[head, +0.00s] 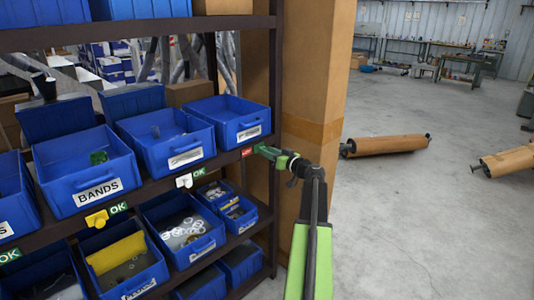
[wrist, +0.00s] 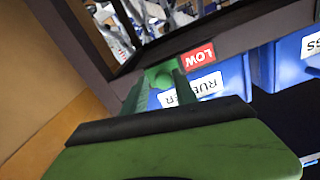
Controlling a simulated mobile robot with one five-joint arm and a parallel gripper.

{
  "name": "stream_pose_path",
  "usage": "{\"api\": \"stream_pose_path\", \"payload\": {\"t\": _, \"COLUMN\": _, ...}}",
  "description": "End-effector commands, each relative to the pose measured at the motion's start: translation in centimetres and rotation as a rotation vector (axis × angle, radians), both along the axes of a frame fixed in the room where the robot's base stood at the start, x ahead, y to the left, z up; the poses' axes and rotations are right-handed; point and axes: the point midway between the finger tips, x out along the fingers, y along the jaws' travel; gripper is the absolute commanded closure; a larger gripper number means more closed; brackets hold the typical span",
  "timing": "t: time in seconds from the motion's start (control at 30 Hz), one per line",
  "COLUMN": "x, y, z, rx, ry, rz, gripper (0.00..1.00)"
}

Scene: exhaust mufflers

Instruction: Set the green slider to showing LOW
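The green slider (wrist: 163,75) sits on the dark shelf edge, with a red LOW label (wrist: 198,55) showing beside it in the wrist view. In the head view the red label (head: 249,152) shows at the right end of the shelf edge, left of my gripper (head: 266,151). My gripper (wrist: 164,82) has its two green fingers on either side of the slider, appearing closed against it. In the head view the slider is hard to tell apart from my green fingers.
A white slider (head: 184,181) and a yellow slider (head: 97,219) on the same shelf edge each stand beside a green OK label. Blue bins (head: 88,170) fill the shelves. A cardboard column (head: 312,90) stands right of the rack. Mufflers (head: 385,146) lie on the open floor.

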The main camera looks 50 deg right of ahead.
Motion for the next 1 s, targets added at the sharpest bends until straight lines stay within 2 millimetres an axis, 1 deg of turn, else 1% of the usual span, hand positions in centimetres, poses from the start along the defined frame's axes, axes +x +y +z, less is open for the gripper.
{"api": "stream_pose_path", "payload": {"t": 0.03, "x": 0.0, "y": 0.0, "z": 0.0, "rx": 0.0, "ry": 0.0, "rz": 0.0, "gripper": 0.59}}
{"api": "stream_pose_path", "payload": {"t": 0.07, "x": 0.0, "y": 0.0, "z": 0.0, "rx": 0.0, "ry": 0.0, "rz": 0.0, "gripper": 0.55}}
{"api": "stream_pose_path", "payload": {"t": 0.33, "x": 0.0, "y": 0.1, "z": 0.0, "rx": -0.001, "ry": 0.0, "rz": 0.003, "gripper": 0.55}}
{"api": "stream_pose_path", "payload": {"t": 0.47, "x": -1.1, "y": 0.2, "z": 0.0, "rx": -0.001, "ry": 0.001, "rz": 0.001, "gripper": 0.55}}
{"api": "stream_pose_path", "payload": {"t": 0.57, "x": -3.1, "y": 0.5, "z": 0.0, "rx": -0.001, "ry": 0.001, "rz": 0.0, "gripper": 0.55}}
{"api": "stream_pose_path", "payload": {"t": 0.8, "x": -10.0, "y": 1.0, "z": 0.0, "rx": -0.001, "ry": 0.001, "rz": 0.0, "gripper": 0.55}}
{"api": "stream_pose_path", "payload": {"t": 0.9, "x": -12.6, "y": 1.2, "z": 0.0, "rx": -0.001, "ry": 0.001, "rz": -0.001, "gripper": 0.55}}
{"api": "stream_pose_path", "payload": {"t": 1.0, "x": -14.8, "y": 1.3, "z": 0.0, "rx": -0.001, "ry": 0.001, "rz": -0.001, "gripper": 0.55}}
